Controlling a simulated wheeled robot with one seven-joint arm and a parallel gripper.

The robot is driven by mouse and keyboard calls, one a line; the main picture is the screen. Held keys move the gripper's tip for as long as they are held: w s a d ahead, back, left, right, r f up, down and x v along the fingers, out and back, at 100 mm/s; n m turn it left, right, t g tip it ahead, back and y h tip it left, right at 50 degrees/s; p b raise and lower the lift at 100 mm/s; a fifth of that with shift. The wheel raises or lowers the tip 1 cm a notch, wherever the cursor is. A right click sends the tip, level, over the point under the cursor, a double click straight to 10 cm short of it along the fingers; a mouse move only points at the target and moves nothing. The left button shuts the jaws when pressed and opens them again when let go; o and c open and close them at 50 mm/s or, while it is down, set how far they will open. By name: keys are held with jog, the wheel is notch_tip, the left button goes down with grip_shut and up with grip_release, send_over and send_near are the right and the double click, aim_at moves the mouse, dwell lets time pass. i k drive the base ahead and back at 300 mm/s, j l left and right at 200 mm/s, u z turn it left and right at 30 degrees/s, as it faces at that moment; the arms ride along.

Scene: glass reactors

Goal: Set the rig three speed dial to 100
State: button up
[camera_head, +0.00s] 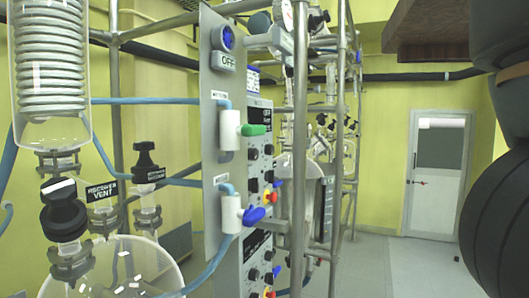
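My gripper is not in view; only dark rounded parts of my arm show at the right edge.
A green-handled valve (252,130) and a blue-handled valve (253,215) stick out from the panel. Glassware with a coil (50,60) and blue hoses stand at left. Metal posts (299,150) rise beside the boxes. Open floor leads to a white door (437,205).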

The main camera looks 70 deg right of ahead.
aim_at(253, 153)
jog(key=l+z, duration=0.1)
jog(key=z, duration=0.3)
jog(key=l+z, duration=0.1)
jog(key=z, duration=0.35)
jog(key=l+z, duration=0.15)
jog(key=z, duration=0.25)
